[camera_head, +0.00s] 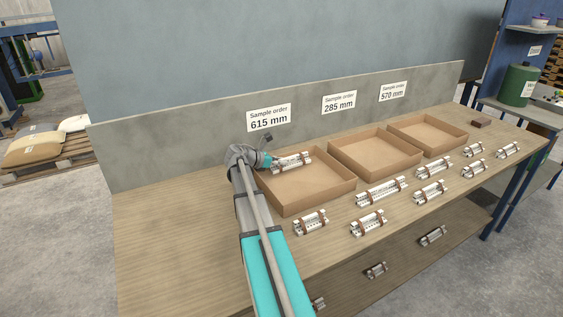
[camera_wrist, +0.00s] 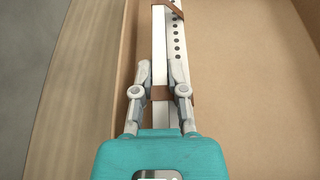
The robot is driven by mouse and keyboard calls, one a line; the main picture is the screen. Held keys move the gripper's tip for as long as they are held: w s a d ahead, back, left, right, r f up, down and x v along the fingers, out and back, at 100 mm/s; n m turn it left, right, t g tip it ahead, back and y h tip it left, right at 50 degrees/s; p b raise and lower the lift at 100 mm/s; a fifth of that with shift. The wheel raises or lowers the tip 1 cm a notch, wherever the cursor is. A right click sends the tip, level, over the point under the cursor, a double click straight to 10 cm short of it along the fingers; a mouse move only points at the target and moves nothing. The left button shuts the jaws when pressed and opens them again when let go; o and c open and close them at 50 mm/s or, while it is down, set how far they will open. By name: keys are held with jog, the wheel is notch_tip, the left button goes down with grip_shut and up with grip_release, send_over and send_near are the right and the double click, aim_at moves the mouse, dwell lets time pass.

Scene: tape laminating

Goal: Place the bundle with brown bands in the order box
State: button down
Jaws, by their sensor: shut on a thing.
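My gripper (camera_head: 270,161) is shut on a white bundle (camera_head: 292,161) with brown bands. The bundle lies over the back left part of the left cardboard box (camera_head: 316,188), under the sign "Sample order 615 mm" (camera_head: 268,117). In the wrist view the gripper fingers (camera_wrist: 160,93) close around the bundle (camera_wrist: 177,52) near a brown band, beside the box's left wall (camera_wrist: 127,60). Dark holes run along one white strip. I cannot tell whether the bundle touches the box floor. The middle box (camera_head: 374,156) and right box (camera_head: 428,135) look empty.
Several other banded bundles lie in front of the boxes, such as one at front left (camera_head: 311,222) and a longer one (camera_head: 381,191). More lie on a lower shelf (camera_head: 432,236). A grey back panel (camera_head: 200,147) stands behind. The table's left side (camera_head: 165,220) is clear.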

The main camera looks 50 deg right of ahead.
jog(key=shift+f, duration=0.2)
jog(key=c, duration=0.7)
grip_release()
jog(key=shift+r, duration=0.15)
jog(key=shift+r+p, duration=0.65)
jog(key=p+v, duration=0.4)
jog(key=v, duration=0.6)
jog(key=shift+w+a, duration=0.1)
jog(key=shift+a, duration=0.1)
jog(key=shift+v, duration=0.75)
